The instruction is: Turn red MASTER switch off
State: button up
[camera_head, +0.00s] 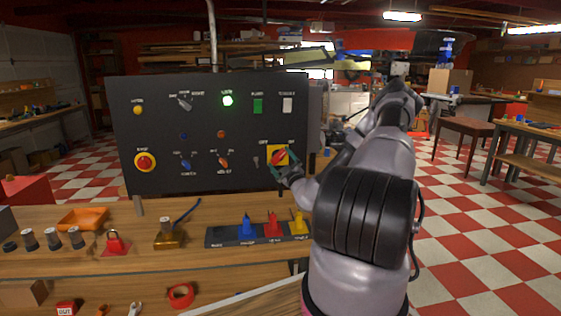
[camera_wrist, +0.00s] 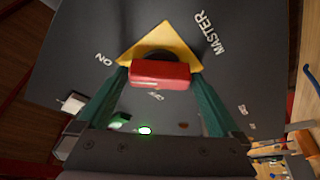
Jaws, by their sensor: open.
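The red MASTER switch (camera_head: 279,156) is a red handle on a yellow plate at the lower right of the dark panel (camera_head: 200,125). In the wrist view the red handle (camera_wrist: 160,74) lies nearly level across the picture, in front of the yellow plate (camera_wrist: 176,43). The word ON is left of the plate and MASTER is at its upper right. My gripper (camera_head: 284,172) is at the switch. In the wrist view its two teal fingers (camera_wrist: 159,78) are apart, one on each side of the handle. I cannot tell whether they touch it.
A green lamp (camera_head: 228,100) glows on the panel, among other knobs and switches. A red round button (camera_head: 145,162) is at the lower left. The wooden bench (camera_head: 60,258) below holds an orange tray (camera_head: 83,218) and blue, red and yellow pieces in a row.

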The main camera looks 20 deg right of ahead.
jog(key=c, duration=1)
jog(key=shift+n, duration=0.4)
jog(key=n+y, duration=0.1)
jog(key=n, duration=0.1)
jog(key=n+g, duration=0.1)
jog(key=n, duration=0.1)
jog(key=shift+r+y, duration=0.2)
jog(key=shift+y, duration=0.2)
jog(key=n+g, duration=0.2)
jog(key=n, duration=0.3)
jog(key=shift+r, duration=0.1)
jog(key=n+g, duration=0.2)
jog(key=n, duration=0.2)
jog(key=shift+r+h, duration=0.1)
jog(key=shift+h, duration=0.2)
jog(key=shift+n+g+h, duration=0.6)
jog(key=shift+n+g, duration=0.1)
jog(key=shift+n, duration=0.9)
jog(key=shift+s, duration=0.1)
